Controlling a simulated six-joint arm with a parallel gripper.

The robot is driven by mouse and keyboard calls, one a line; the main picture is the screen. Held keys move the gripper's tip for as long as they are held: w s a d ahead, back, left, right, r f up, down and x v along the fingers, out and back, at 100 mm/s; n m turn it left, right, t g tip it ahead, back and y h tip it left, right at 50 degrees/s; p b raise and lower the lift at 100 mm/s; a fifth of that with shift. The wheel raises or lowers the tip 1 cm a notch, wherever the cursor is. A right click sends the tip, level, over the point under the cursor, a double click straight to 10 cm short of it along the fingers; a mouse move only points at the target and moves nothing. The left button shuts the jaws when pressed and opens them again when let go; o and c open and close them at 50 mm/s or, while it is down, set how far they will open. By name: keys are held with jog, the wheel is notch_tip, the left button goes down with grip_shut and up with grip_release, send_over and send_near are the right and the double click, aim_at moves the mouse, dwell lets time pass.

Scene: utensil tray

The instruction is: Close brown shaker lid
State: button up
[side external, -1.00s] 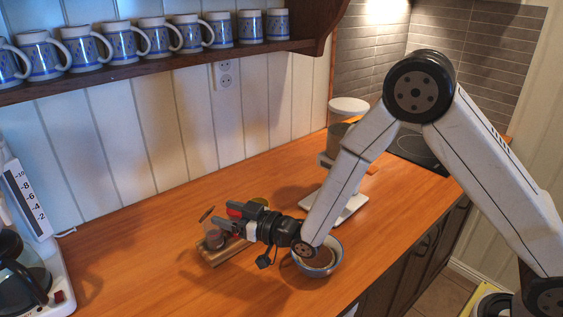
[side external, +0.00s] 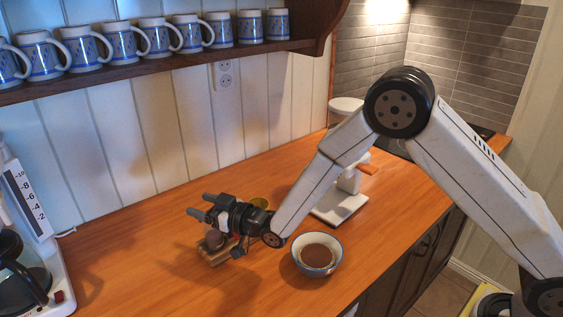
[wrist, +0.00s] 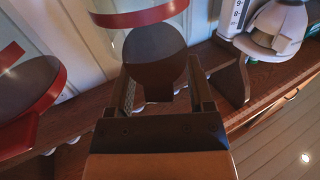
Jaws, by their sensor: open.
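My gripper (side external: 199,204) is open, its two fingers apart and pointing left, above a dark brown shaker (side external: 214,238) on a small wooden tray (side external: 217,257). My wrist partly covers the tray. No raised lid shows in the side view, and I cannot tell whether the lid is shut or hidden. In the wrist view, my gripper (wrist: 163,80) has its fingers on either side of a dark round piece (wrist: 154,45), beyond them. I cannot tell whether they touch it or whether it is the shaker's lid.
A white-and-blue bowl (side external: 336,263) with brown contents stands right of my wrist. A white-based appliance (side external: 342,205) stands behind it. A coffee maker (side external: 30,275) is at far left. Mugs (side external: 120,42) line the wall shelf (side external: 140,66). The counter's left middle is clear.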

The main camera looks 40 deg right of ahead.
jog(key=shift+c, duration=0.2)
grip_shut()
jog(key=shift+s, duration=0.1)
jog(key=shift+s+d+f+t+y, duration=0.15)
jog(key=shift+t+y, duration=0.25)
jog(key=shift+t, duration=0.2)
jog(key=shift+o, duration=0.2)
grip_release()
jog(key=shift+s, duration=0.15)
